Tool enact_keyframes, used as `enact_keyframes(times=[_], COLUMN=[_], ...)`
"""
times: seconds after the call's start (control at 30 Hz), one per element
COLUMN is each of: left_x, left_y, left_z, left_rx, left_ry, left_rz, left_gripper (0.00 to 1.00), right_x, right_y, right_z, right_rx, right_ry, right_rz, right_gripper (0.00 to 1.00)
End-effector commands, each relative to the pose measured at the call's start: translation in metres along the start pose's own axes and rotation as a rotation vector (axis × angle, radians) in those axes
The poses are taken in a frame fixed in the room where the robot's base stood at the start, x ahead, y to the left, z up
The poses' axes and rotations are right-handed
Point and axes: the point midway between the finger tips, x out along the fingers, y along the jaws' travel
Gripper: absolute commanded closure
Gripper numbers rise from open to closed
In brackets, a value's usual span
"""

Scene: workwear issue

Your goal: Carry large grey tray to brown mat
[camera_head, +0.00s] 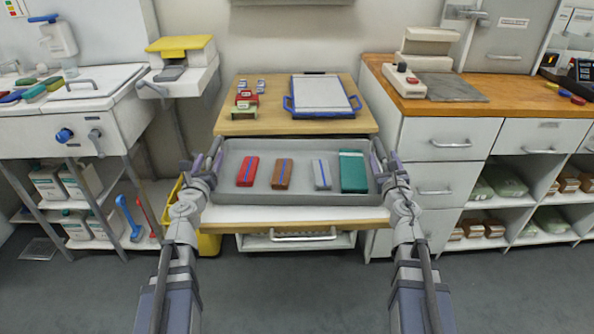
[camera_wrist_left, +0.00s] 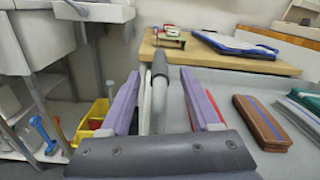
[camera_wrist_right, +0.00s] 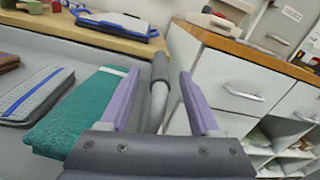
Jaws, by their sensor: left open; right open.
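The large grey tray (camera_head: 300,198) sits level at the front of the wooden table. It holds a red pack (camera_head: 248,171), a brown pack (camera_head: 282,174), a grey pack (camera_head: 321,174) and a green pack (camera_head: 353,172). My left gripper (camera_head: 208,160) is at the tray's left end, its open purple fingers on either side of a grey handle (camera_wrist_left: 160,85). My right gripper (camera_head: 386,158) is open at the right end, with a handle (camera_wrist_right: 159,85) between its fingers. Contact with the handles is not clear. I see no clearly brown mat; a grey-brown mat (camera_head: 452,88) lies on the right counter.
Behind the tray, a blue tray (camera_head: 322,94) and small red and blue items stand on the table (camera_head: 270,126). A red-buttoned device (camera_head: 404,81) stands beside the counter mat. A sink unit (camera_head: 70,125) is at left. The floor in front is clear.

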Motion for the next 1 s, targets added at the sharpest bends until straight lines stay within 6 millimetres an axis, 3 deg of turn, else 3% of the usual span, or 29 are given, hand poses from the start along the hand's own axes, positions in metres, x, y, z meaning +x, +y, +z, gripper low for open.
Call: enact_keyframes(times=[0.03,0.2,0.53,1.0], left_x=[0.012,0.031,0.034,0.034], left_y=[0.0,0.0,0.0,0.0], left_z=[0.0,0.0,0.0,0.0], left_rx=[0.0,0.0,0.0,0.0], left_ry=[0.0,0.0,0.0,0.0], left_rz=[-0.001,0.0,0.0,0.0], left_gripper=[0.37,0.37,0.37,0.9], right_x=[0.012,0.031,0.034,0.034], right_y=[0.0,0.0,0.0,0.0], right_z=[0.0,0.0,0.0,0.0], right_rx=[0.0,0.0,0.0,0.0], right_ry=[0.0,0.0,0.0,0.0], right_rz=[0.001,0.0,0.0,0.0], right_gripper=[0.37,0.37,0.37,0.9])
